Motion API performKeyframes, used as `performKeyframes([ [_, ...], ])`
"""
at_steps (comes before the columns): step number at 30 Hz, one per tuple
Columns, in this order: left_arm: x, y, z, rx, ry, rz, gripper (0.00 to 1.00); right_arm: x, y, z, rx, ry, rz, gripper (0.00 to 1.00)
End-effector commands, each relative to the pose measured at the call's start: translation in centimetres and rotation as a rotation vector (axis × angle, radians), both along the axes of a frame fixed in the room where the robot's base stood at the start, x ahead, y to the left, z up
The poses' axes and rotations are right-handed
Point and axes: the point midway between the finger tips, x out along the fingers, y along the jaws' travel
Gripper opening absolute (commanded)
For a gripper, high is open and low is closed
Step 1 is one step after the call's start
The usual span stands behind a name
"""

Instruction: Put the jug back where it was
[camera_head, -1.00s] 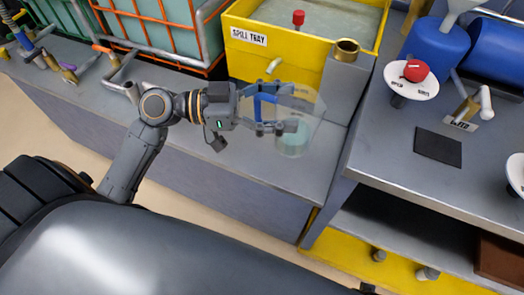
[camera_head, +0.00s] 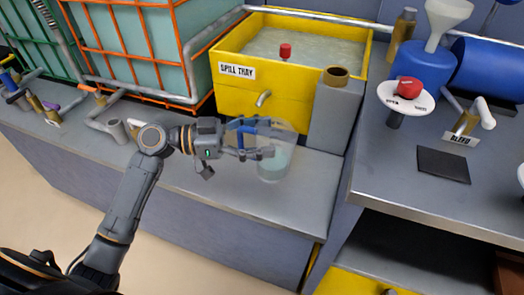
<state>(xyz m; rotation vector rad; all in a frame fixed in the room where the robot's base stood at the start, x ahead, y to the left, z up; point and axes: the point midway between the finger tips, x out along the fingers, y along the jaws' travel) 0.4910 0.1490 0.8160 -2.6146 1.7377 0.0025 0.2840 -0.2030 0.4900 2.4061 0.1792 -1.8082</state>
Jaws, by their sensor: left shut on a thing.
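A clear jug (camera_head: 280,158) with a blue handle (camera_head: 248,131) shows near the middle of the head view. A little pale green liquid shows low in it. My left gripper (camera_head: 254,143) is shut on the jug at its handle side, coming in from the left. The jug is in front of the yellow spill tray, below its small tap (camera_head: 263,99). I cannot tell whether its base touches the grey bench (camera_head: 215,185). My right gripper is out of view.
The yellow spill tray (camera_head: 235,92) and a grey block with a brass ring (camera_head: 336,77) stand behind the jug. On the right counter are a black mat (camera_head: 443,165), bare on top, a red valve knob (camera_head: 409,87) and a blue drum (camera_head: 490,70). A pipe (camera_head: 115,130) lies at left.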

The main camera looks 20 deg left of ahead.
Motion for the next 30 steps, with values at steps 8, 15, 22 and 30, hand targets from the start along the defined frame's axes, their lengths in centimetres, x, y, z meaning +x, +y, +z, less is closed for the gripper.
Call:
performKeyframes([
  [8, 2.8, 1.0, -3.6, -0.002, 0.0, 0.0, 0.21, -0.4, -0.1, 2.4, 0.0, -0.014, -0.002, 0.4],
  [15, 3.4, 1.2, -6.4, -0.004, 0.004, -0.002, 0.21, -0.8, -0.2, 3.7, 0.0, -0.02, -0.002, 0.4],
  [22, 3.4, 1.2, -7.5, -0.002, 0.0, -0.002, 0.21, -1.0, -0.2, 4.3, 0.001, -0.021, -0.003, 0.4],
  [30, 3.4, 1.2, -8.0, -0.002, 0.0, -0.001, 0.21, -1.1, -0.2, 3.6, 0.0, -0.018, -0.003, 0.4],
])
